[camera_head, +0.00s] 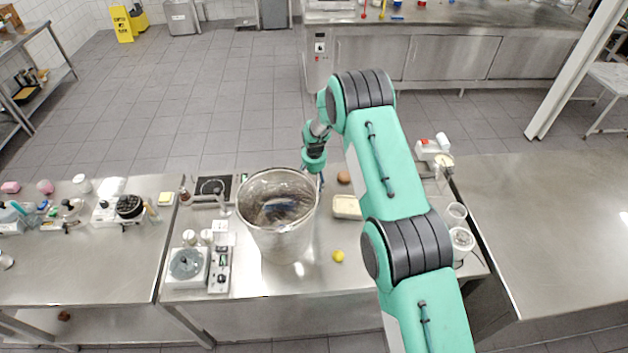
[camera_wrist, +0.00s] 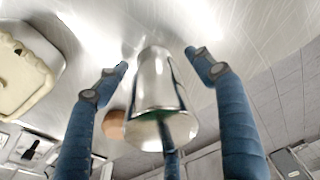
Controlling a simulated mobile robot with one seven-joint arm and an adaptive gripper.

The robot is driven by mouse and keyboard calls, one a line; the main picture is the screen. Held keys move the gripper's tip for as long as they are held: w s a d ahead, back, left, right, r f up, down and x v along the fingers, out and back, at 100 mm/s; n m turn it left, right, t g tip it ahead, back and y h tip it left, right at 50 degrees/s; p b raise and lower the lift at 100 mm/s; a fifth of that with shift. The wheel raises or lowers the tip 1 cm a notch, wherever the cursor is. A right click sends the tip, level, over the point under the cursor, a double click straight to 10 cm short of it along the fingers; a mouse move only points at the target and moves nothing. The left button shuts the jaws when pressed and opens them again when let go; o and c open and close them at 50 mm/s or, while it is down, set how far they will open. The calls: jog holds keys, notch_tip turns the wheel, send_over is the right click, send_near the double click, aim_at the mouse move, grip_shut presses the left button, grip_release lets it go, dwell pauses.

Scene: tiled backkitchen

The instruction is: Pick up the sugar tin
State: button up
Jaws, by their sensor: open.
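A shiny metal tin (camera_wrist: 158,88), which I take to be the sugar tin, shows in the wrist view on the steel table. Its wider end faces the camera. My gripper (camera_wrist: 157,60) is open, with a blue finger on each side of the tin and visible gaps to both. A third blue finger overlaps the tin's near end; I cannot tell whether it touches. In the head view my gripper (camera_head: 318,178) is low over the table, partly behind the large metal bucket, and I cannot make out the tin there.
The large metal bucket (camera_head: 278,225) stands close to my gripper. A brown round object (camera_wrist: 114,123) is just left of the tin in the wrist view. A cream tub (camera_head: 347,207) and a yellow ball (camera_head: 338,256) sit nearby. A scale (camera_head: 188,265) stands at front left.

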jog(key=c, duration=1.5)
jog(key=shift+r, duration=0.15)
jog(key=shift+r+b, duration=0.8)
jog(key=shift+r, duration=4.15)
